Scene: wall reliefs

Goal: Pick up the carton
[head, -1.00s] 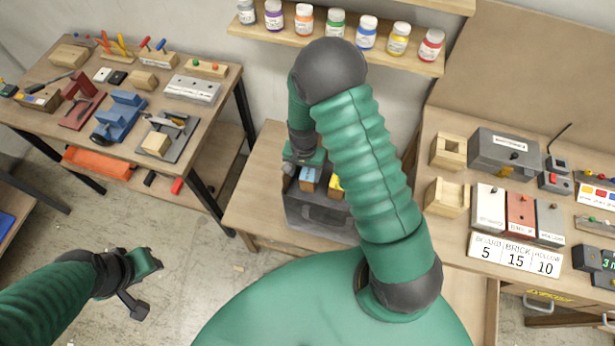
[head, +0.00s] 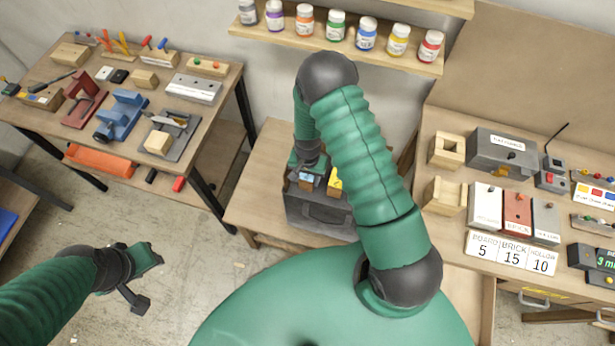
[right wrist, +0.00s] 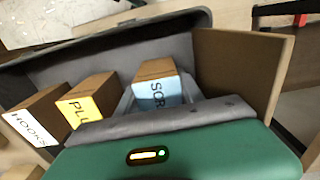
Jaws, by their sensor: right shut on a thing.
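A carton with a blue label reading "SCR" (right wrist: 158,88) stands in an open grey bag (head: 318,216) on the low middle table. It shows only in small part in the head view (head: 306,178). My right gripper (head: 308,172) is down at the bag and shut on this carton; its fingers are mostly hidden. Beside it are a yellow-labelled carton (right wrist: 87,97) and a white-labelled "HOOKS" carton (right wrist: 37,116). My left gripper (head: 147,277) is open and empty over the floor at lower left.
A brown board (right wrist: 240,70) stands at the bag's right end in the wrist view. A shelf of jars (head: 335,42) is on the wall above. Tool-laden tables stand left (head: 215,110) and right (head: 440,120). The middle table is bare left of the bag.

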